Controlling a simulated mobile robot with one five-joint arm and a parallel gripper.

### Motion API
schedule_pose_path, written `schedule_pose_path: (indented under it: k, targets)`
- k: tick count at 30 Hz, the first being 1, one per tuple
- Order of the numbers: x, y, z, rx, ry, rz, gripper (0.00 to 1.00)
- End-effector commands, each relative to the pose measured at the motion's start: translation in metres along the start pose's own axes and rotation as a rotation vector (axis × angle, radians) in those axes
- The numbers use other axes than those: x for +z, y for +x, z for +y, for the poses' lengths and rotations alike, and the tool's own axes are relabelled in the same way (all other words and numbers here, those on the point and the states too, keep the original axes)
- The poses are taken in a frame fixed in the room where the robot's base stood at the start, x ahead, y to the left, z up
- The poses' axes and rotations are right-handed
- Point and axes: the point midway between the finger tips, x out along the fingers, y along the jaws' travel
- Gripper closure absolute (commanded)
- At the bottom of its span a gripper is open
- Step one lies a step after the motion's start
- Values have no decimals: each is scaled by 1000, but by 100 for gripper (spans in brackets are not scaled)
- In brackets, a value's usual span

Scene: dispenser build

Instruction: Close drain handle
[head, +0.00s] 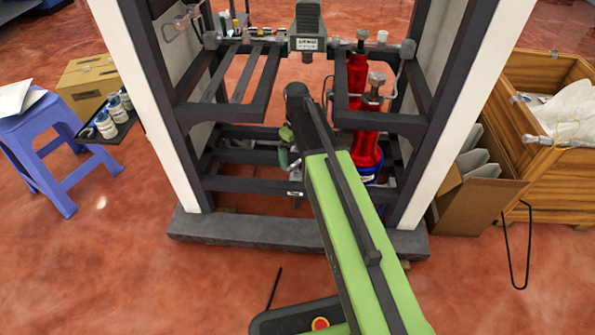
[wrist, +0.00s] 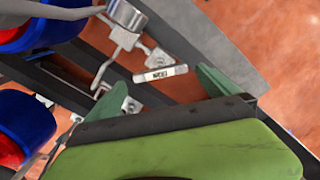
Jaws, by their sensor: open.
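A small pale handle with a dark-lettered label (wrist: 160,73) shows in the wrist view, on a metal fitting above the dark frame; it appears to be the drain handle, though its lettering is too small to read surely. My gripper (wrist: 163,84) is open, its two green fingers spread to the left and right of the handle. I see no clear contact, and nothing is held. In the head view my gripper (head: 289,148) is inside the lower part of the dark frame, partly hidden by my arm. A small white label (head: 295,193) shows just below it.
Red cylinders (head: 364,150) stand on the frame right of my arm. The dark frame (head: 230,184) has rails around my gripper and a raised base edge (head: 220,228). A purple stool (head: 52,140) and wooden crate (head: 553,135) flank it. The front floor is mostly clear.

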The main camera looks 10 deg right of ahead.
Motion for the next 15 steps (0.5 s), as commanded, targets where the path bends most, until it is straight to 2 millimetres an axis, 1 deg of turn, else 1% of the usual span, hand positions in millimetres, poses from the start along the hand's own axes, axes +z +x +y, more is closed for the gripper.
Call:
schedule_pose_path:
  k: [1,4,7,14,15]
  targets:
    - [0,20,0,0,0,0,0]
    - [0,32,0,0,0,0,0]
    - [0,36,0,0,-1,0,0]
    - [0,34,-1,0,-1,0,0]
    - [0,34,-1,0,-1,0,3]
